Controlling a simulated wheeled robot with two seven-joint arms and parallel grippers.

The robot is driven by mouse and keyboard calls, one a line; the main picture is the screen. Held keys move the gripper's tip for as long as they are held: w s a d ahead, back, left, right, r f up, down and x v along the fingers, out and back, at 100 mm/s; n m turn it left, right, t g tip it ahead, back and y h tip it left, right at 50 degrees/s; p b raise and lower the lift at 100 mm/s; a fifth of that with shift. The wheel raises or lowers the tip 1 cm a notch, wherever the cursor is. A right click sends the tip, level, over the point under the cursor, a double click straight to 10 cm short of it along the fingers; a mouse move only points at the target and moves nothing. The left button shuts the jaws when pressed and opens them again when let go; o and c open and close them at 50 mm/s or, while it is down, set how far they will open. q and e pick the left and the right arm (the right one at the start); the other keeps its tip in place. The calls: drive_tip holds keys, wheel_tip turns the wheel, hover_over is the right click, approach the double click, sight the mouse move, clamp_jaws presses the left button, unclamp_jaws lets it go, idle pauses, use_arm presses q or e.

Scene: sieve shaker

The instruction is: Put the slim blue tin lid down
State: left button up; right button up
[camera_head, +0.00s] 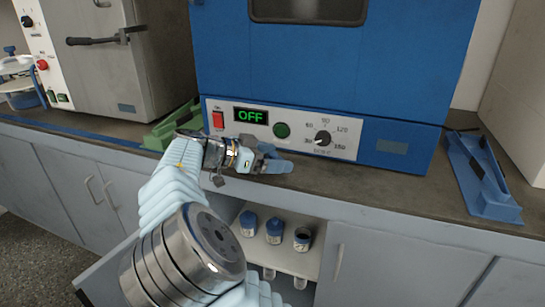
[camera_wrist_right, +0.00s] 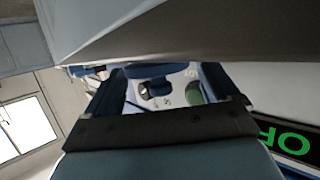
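My right gripper (camera_head: 276,158) is low in front of the blue oven, just above the counter's front part, with its fingers pointing right. In the right wrist view the two dark blue fingers (camera_wrist_right: 164,82) stand well apart, with a gap visible between them. Small blue, black and green shapes show through that gap. I cannot single out the slim blue tin lid for certain. In the open cupboard below, two tins have blue tops (camera_head: 248,218) (camera_head: 274,226), and a third tin (camera_head: 302,238) shows a dark top. My left gripper is not in view.
The blue oven (camera_head: 410,110) with a lit OFF display stands close behind the gripper. A green rack (camera_head: 165,132) is on the counter to the left, and a blue rack (camera_head: 485,185) to the right. Bare counter (camera_head: 390,183) lies between gripper and blue rack. A grey oven (camera_head: 105,75) stands farther left.

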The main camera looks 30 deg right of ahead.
drive_tip(key=shift+r, duration=0.25)
drive_tip(key=s+v, duration=0.1)
drive_tip(key=v, duration=1.1)
drive_tip(key=shift+w, duration=0.45)
drive_tip(key=shift+f, duration=0.1)
idle(0.5)
